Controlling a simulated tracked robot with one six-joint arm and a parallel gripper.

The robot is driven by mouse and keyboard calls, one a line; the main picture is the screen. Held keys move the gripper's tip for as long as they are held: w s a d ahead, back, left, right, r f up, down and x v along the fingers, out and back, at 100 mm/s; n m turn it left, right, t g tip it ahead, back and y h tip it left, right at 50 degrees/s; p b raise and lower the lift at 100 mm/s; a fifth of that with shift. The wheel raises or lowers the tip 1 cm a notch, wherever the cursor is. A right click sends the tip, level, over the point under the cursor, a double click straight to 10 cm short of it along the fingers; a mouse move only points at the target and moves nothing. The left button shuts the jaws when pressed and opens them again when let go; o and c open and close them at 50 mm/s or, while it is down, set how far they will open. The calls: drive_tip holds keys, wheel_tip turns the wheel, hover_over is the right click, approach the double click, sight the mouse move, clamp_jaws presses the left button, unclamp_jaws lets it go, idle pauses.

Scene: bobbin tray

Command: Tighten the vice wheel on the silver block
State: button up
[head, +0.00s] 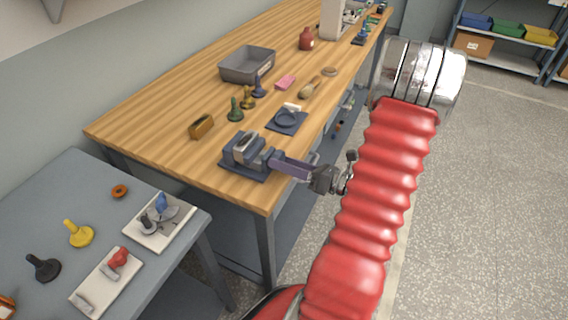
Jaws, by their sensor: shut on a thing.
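The dark blue-grey vice (237,168) stands at the near right edge of the wooden bench. The silver block (244,143) sits between its jaws, seen from above. The vice wheel (265,158) is on the right side of the vice, toward the bench edge, and is partly hidden by my gripper. My gripper (275,161) reaches in from the right, its purplish-grey fingers shut on the wheel. The view is too small to show any gap between the jaws and the block.
A lower grey table (60,210) with bobbins and white plates is at left. Open floor is at right.

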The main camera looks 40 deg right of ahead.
drive_tip(key=shift+d, duration=0.1)
drive_tip(key=o, duration=1)
drive_tip(key=shift+o, duration=0.2)
drive_tip(key=shift+s, duration=0.1)
drive_tip(key=v, duration=1.3)
drive_tip(key=shift+s, duration=0.35)
